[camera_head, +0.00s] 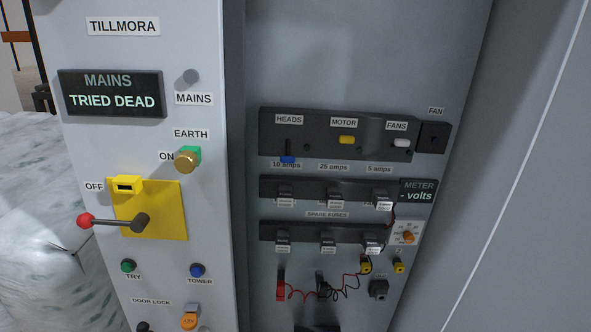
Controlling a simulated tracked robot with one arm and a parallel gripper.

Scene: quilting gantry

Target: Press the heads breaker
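The heads breaker (288,159) is a blue button on a dark stem, under the HEADS label (289,119) and just above the "10 amps" label. It stands well out from the dark breaker strip (375,125) and hangs lower in the picture than its neighbours. The yellow motor breaker (347,139) and the white fans breaker (402,143) sit close against the same strip. My gripper does not show in this view, and nothing touches the breakers.
Below are two rows of fuse holders (328,241), a meter reading "- volts" (418,196) and red and black leads (315,293). The left panel bears a red-knobbed lever (86,221), a brass-topped earth knob (186,160) and a display reading "MAINS TRIED DEAD" (112,92).

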